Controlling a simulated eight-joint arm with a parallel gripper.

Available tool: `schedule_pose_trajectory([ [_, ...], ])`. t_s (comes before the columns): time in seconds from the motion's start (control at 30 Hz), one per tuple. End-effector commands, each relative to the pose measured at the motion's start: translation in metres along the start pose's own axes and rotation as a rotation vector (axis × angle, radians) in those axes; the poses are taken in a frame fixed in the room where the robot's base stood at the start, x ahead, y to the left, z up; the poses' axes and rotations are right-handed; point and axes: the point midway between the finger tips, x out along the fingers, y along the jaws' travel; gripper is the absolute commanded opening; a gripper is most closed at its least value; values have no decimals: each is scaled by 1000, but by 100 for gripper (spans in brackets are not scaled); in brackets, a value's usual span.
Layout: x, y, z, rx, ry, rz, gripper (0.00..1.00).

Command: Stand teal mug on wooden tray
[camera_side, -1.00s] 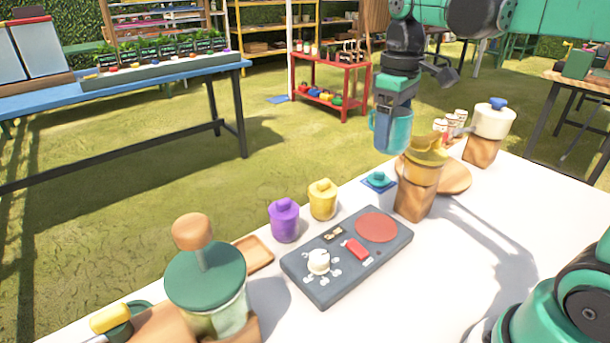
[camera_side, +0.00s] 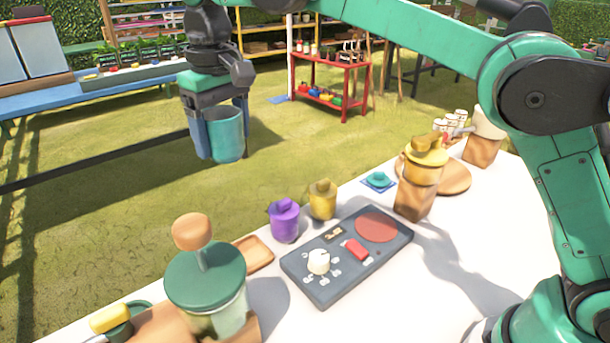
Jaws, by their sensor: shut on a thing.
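The teal mug (camera_side: 226,140) is upright between the fingers of my gripper (camera_side: 221,128), which is shut on it. My gripper points down and holds the mug in the air, behind and above the far edge of the table in the picture. The small wooden tray (camera_side: 261,255) lies on the table, left of the grey panel and lower in the picture than the mug. Its left part is hidden behind the large green-lidded jar. The visible part of the tray is bare.
The grey panel (camera_side: 346,256) lies at the middle. White table is clear at front right.

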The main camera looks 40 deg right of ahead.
Motion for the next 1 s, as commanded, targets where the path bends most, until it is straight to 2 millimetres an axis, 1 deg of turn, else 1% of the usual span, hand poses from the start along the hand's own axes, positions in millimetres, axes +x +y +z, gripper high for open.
schedule_pose_trajectory([
  [0.03, 2, -7, -2, -2, 1, 0, 8],
  [0.1, 8, -12, -3, -1, 2, -1, 8],
  [0.17, 15, -13, -3, 0, 3, -1, 8],
  [0.27, 33, -13, -1, 1, 3, -1, 8],
  [0.47, 83, -14, 1, 1, 3, -1, 8],
  [0.6, 121, -14, 3, 1, 3, -1, 8],
  [0.7, 144, -14, 4, 1, 3, -1, 8],
  [0.8, 158, -15, 4, 1, 3, -1, 8],
  [0.93, 168, -15, 5, 0, 2, -1, 8],
  [1.0, 178, -15, 6, 0, 2, -1, 8],
])
